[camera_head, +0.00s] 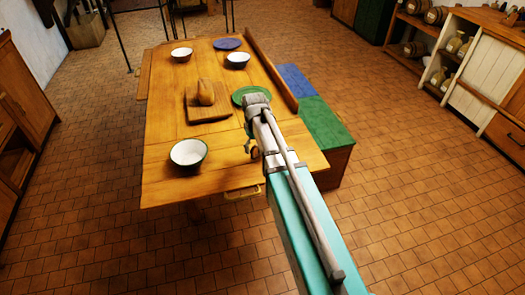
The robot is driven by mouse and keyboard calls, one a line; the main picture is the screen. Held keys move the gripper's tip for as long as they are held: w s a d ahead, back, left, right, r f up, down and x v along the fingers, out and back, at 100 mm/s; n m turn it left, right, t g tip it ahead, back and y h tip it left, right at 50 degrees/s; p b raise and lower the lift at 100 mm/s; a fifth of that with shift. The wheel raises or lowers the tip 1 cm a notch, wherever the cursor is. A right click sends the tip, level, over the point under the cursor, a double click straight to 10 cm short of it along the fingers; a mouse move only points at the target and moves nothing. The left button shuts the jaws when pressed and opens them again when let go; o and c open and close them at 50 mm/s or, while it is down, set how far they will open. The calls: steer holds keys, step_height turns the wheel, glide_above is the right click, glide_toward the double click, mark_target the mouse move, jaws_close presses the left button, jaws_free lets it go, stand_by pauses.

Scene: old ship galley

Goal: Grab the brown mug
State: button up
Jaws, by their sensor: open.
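I cannot make out a brown mug in the head view. My arm reaches up from the bottom right over the right side of the wooden table (166,127), and it hides part of the tabletop. A small dark and reddish shape shows at the left edge of my arm, over the table. It is too small to tell whether it is part of my wrist or a separate thing. I cannot make out my gripper's fingers, which seem hidden behind the arm.
On the table are a white bowl (188,153), a cutting board (209,114) with a loaf (206,92), a green plate (243,93), two more bowls (181,54) (237,60) and a blue plate (227,44). A bench (318,125) stands at right. The tiled floor is clear.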

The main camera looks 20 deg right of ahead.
steer(key=shift+f, duration=0.1)
steer(key=shift+c, duration=0.3)
steer(key=c, duration=1.1)
